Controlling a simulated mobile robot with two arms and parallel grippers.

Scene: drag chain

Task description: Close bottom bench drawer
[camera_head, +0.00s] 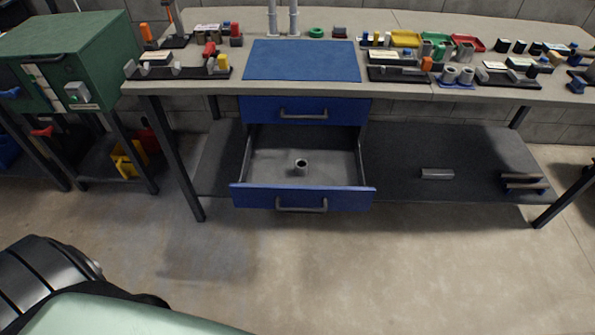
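The bottom bench drawer (303,197) is blue with a grey bar handle (301,205). It is pulled well out from under the workbench, and its grey inside shows. A small grey cylindrical part (301,167) stands in it. The top bench drawer (305,109), also blue with a bar handle, is shut above it. Neither of my grippers is in view. A dark rounded part and a pale green part at the lower left look like my own body.
The workbench (190,87) carries a blue mat (302,60) and several fixtures and bins. A lower shelf (400,160) with a few metal parts lies behind the drawer. A green cabinet (70,55) stands at left. The concrete floor (330,270) before the drawer is clear.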

